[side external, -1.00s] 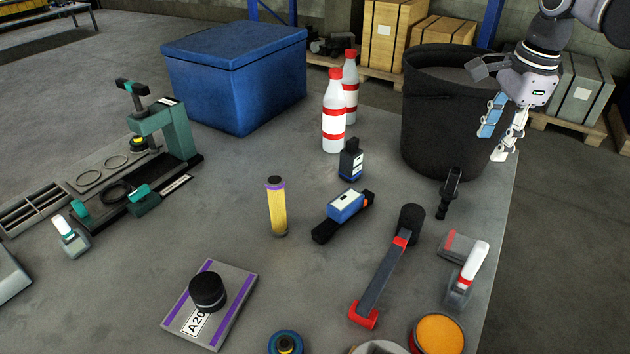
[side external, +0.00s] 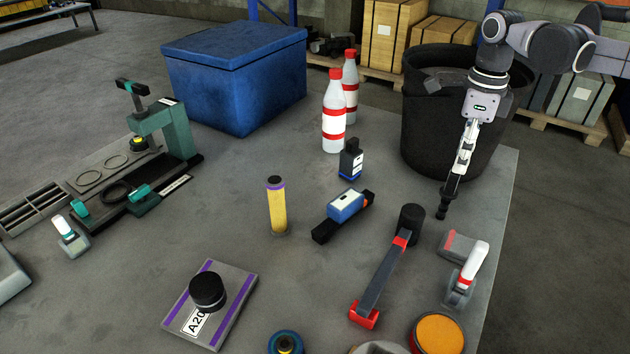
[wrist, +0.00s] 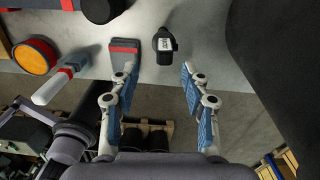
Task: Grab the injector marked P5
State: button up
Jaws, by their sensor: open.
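A small black part with a white label (wrist: 165,44) lies near the right edge of the table; the label is too small to read for sure, so I cannot confirm that it says P5. In the side view its dark lower end (side external: 442,211) shows just below my gripper (side external: 455,178), which hides the rest. In the wrist view my gripper (wrist: 156,72) is open, with its blue-padded fingers apart and empty. The black part appears between the finger lines, just beyond the tips. No contact is visible.
A grey block with a red strip (side external: 462,246) and a white-handled tool (side external: 470,275) lie close by at the front. A large black bin (side external: 425,125) stands right behind the gripper. A red-and-black hammer-like tool (side external: 380,276) lies to the left.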

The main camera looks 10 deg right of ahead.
send_over(448, 195)
jog(key=w, duration=0.1)
jog(key=shift+d+f, duration=0.2)
jog(key=shift+f, duration=1.1)
jog(key=shift+d+f, duration=0.2)
jog(key=shift+f, duration=1.05)
grip_shut()
